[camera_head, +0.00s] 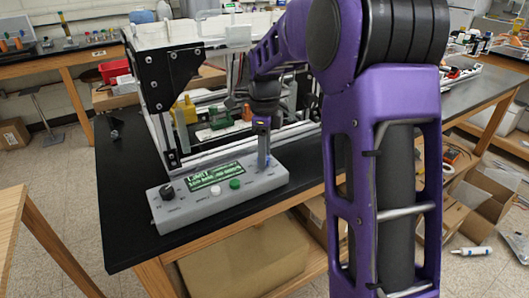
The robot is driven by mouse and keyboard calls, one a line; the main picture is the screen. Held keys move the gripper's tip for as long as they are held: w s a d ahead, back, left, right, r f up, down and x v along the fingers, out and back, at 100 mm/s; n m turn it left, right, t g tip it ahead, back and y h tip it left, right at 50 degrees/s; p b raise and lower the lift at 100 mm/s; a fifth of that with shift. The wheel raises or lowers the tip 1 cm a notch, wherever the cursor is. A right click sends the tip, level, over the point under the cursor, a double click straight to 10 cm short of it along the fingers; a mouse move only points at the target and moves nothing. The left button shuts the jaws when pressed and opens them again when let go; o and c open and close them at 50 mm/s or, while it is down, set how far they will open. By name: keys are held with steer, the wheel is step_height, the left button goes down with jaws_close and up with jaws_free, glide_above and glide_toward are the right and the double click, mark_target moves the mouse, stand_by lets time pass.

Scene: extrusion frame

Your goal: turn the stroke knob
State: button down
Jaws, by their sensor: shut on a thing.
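A grey control box (222,197) lies near the front edge of the black table, with a green display on its top. A black knob (167,192) stands at its left end, clear of my gripper. My gripper (263,163) points down at the right end of the box. It is shut on what looks like the stroke knob there, which the fingers hide. The small labels on the box are too small to read, so I cannot confirm the knob's name.
A white button (215,191) and a green button (235,184) sit on the box between the knob and my gripper. An extrusion frame (165,100) with black brackets rises close behind the box. The black table (125,225) is bare left of the box.

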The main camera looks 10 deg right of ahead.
steer(key=n+p, duration=0.3)
steer(key=n, duration=0.2)
steer(key=shift+r, duration=0.15)
steer(key=n+p, duration=0.2)
steer(key=n, duration=0.4)
steer(key=shift+w+n, duration=0.1)
steer(key=shift+n, duration=0.3)
steer(key=n+p, duration=0.2)
steer(key=n, duration=0.4)
steer(key=n+p, duration=0.1)
steer(key=n, duration=0.4)
steer(key=shift+a+n, duration=0.1)
steer(key=shift+n, duration=0.3)
steer(key=c, duration=0.5)
jaws_free()
